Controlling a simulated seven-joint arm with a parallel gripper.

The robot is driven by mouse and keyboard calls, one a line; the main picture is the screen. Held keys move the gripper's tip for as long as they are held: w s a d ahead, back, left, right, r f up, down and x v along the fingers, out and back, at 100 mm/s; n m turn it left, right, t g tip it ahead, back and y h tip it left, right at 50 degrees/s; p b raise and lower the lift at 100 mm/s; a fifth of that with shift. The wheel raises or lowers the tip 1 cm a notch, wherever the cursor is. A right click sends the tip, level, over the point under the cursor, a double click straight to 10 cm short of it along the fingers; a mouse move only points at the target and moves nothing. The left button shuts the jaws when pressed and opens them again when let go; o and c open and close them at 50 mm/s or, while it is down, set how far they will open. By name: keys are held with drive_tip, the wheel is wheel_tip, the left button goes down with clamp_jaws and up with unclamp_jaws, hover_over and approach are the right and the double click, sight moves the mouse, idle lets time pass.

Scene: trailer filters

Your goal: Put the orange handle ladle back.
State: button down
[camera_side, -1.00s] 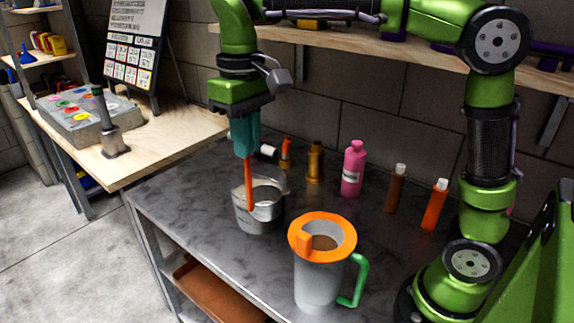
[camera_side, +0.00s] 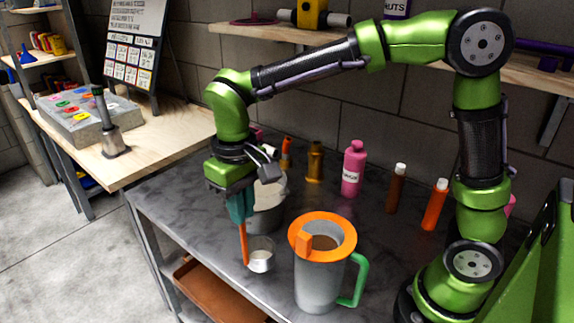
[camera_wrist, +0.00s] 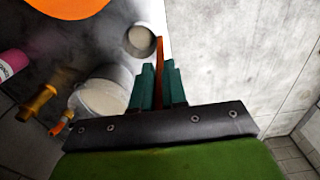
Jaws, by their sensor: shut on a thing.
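My gripper (camera_side: 240,212) has teal fingers shut on the upper part of the ladle's orange handle (camera_side: 244,244). The ladle's small metal cup (camera_side: 260,262) hangs at the bottom and holds something pale. It is outside the metal pot (camera_side: 266,222), in front of it and left of the pitcher; its height above the table is unclear. In the wrist view the handle (camera_wrist: 160,52) stands between the fingers and the cup (camera_wrist: 141,40) shows pale contents. The pot also shows there with pale contents (camera_wrist: 104,98). In the side view my arm partly hides the pot.
A grey pitcher (camera_side: 316,284) with an orange lid and green handle stands close on the right. A pink bottle (camera_side: 353,170), brown bottle (camera_side: 396,190), orange bottle (camera_side: 434,206) and brass-coloured container (camera_side: 314,163) line the back. The dark table's (camera_side: 175,215) left part is clear.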

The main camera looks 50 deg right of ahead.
drive_tip(key=shift+f, duration=1.85)
drive_tip(key=c, duration=1.2)
unclamp_jaws()
drive_tip(key=shift+o, duration=0.2)
